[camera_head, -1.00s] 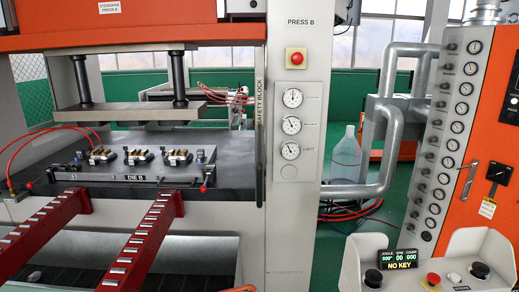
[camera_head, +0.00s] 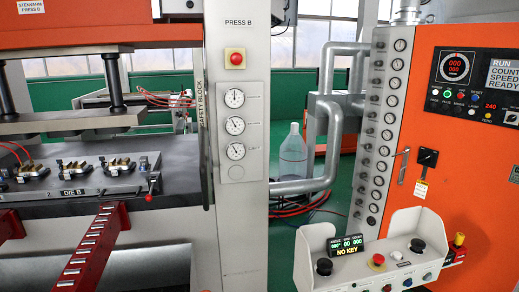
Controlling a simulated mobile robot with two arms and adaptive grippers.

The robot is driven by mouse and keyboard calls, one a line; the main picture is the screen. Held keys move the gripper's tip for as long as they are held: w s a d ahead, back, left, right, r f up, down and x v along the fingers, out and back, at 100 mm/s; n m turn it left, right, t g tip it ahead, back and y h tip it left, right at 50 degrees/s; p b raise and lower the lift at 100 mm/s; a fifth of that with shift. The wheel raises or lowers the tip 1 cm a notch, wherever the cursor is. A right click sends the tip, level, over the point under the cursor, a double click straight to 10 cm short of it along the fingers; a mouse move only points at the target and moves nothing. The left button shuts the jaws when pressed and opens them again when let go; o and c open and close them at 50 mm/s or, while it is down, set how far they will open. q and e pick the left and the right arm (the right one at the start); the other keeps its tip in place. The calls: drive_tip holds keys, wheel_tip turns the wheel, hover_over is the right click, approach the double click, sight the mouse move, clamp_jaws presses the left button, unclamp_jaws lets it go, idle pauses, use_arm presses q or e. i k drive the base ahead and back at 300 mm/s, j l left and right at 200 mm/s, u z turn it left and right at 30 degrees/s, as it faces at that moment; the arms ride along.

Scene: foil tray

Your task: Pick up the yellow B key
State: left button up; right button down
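I cannot make out the yellow B key for certain. A small yellow and red item (camera_head: 458,241) sits at the right end of the white control console (camera_head: 345,272); it is too small to tell whether it is a key. The console display (camera_head: 345,246) reads "NO KEY". Neither of my grippers is in view.
The Press B column (camera_head: 238,205) has gauges and a red button (camera_head: 236,59). Die B (camera_head: 80,190) lies on the press bed at left, with a red rail (camera_head: 90,250) in front. Pipes and a clear bottle (camera_head: 292,152) stand behind the console.

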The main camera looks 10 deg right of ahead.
sight(458, 239)
drive_tip(key=z, duration=1.8)
drive_tip(key=i+l+u, duration=0.1)
drive_tip(key=u, duration=0.25)
drive_tip(key=i+l+u, duration=0.1)
drive_tip(key=u, duration=0.3)
drive_tip(key=l+u, duration=0.2)
drive_tip(key=u, duration=0.15)
drive_tip(key=i, duration=0.05)
